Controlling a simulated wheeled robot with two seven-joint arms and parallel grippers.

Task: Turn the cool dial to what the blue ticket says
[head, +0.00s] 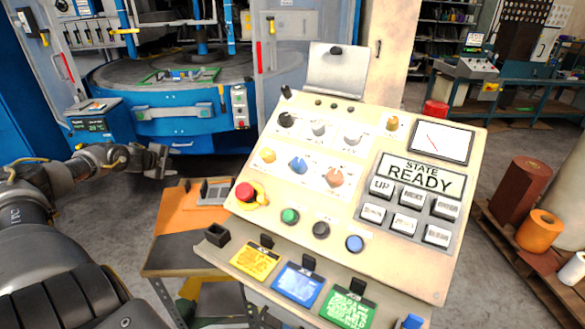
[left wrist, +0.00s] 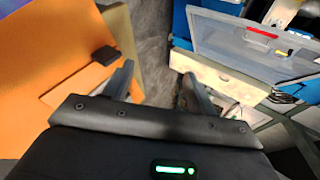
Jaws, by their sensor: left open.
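The slanted beige control panel (head: 365,255) carries several dials: a black one (head: 286,119), two grey ones (head: 319,129), a yellow one (head: 268,155), a blue one (head: 298,165) and a copper one (head: 334,176). Their labels are too small to read, so I cannot tell which is the cool dial. The blue ticket (head: 297,283) stands on the panel's lower ledge between a yellow ticket (head: 255,260) and a green ticket (head: 347,307); its writing is unreadable. My left gripper (head: 161,160) is left of the panel, apart from it, open and empty; its fingers also show in the left wrist view (left wrist: 156,85).
A red stop button (head: 245,191) and coloured push buttons sit low on the panel. A screen reads "STATE READY" (head: 422,177) above grey keys. An orange-topped cart (head: 172,233) stands left of the panel. Rolls (head: 541,230) stand at the right.

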